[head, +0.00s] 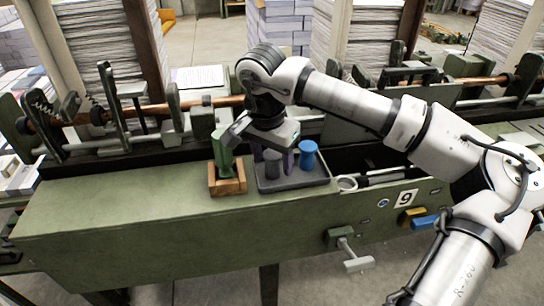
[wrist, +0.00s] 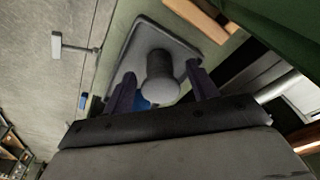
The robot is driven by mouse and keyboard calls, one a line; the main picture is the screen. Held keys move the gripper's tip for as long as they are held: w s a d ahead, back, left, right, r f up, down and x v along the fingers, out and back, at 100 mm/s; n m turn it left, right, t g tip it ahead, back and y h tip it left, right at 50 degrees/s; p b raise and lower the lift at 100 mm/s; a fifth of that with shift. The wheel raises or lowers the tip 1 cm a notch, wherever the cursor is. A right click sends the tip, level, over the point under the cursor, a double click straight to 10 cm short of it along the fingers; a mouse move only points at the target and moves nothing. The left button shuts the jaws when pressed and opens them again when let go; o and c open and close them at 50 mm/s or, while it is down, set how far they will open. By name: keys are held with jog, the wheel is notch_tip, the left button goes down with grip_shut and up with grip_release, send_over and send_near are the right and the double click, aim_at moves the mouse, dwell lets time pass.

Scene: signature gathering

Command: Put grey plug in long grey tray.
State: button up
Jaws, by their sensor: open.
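The grey plug (head: 272,165) stands upright in the long grey tray (head: 296,184), left of a blue plug (head: 308,157). My gripper (head: 273,158) is above the tray, pointing down, with its dark purple fingers on either side of the grey plug. In the wrist view, the grey plug (wrist: 162,72) shows between the two open fingers of my gripper (wrist: 162,88), with the tray (wrist: 142,38) beyond it. I see no finger closed on the plug. The wrist partly hides the tray's back in the head view.
A small wooden tray (head: 228,188) with a green plug (head: 221,150) stands just left of the grey tray. A rail with metal brackets runs behind. The green ledge at the left (head: 120,200) is clear.

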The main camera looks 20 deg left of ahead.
jog(key=shift+r, duration=0.1)
notch_tip(320, 180, up, 12)
jog(key=s, duration=0.1)
jog(key=shift+s+a+b, duration=0.15)
jog(key=shift+s+b, duration=0.2)
jog(key=shift+s, duration=0.05)
